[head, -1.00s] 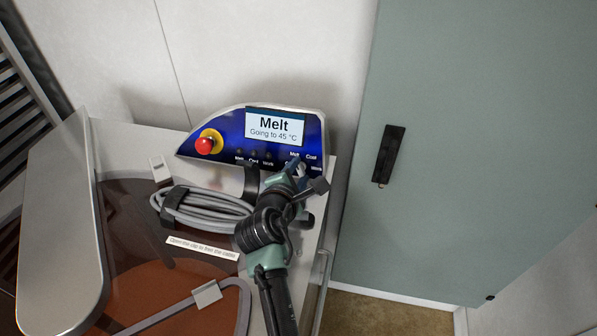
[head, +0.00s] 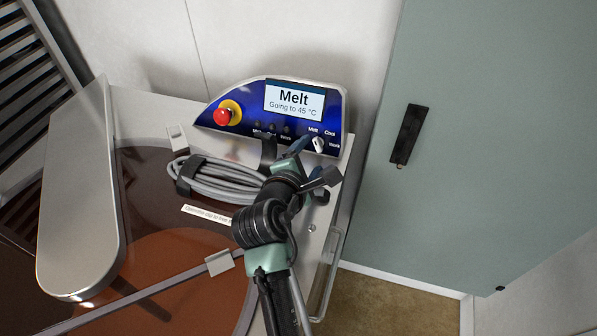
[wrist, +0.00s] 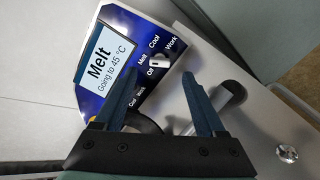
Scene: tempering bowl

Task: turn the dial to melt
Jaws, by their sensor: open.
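The blue control panel (head: 240,133) has a screen (head: 294,100) reading "Melt, Going to 45 °C". The small white dial (head: 319,145) sits at its lower right, among the Melt, Cool and Work labels. The dial also shows in the wrist view (wrist: 163,62), with an Off label beside it; its exact pointing is too small to tell. In the wrist view the blue fingers (wrist: 159,76) are spread apart, and the dial shows beyond the gap, clear of both.
A red stop button (head: 222,116) on a yellow ring is at the panel's left. A coiled grey cable (head: 215,180) lies on the machine top beside my arm. A metal handle (head: 328,275) runs along the right edge. A green door (head: 480,120) stands to the right.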

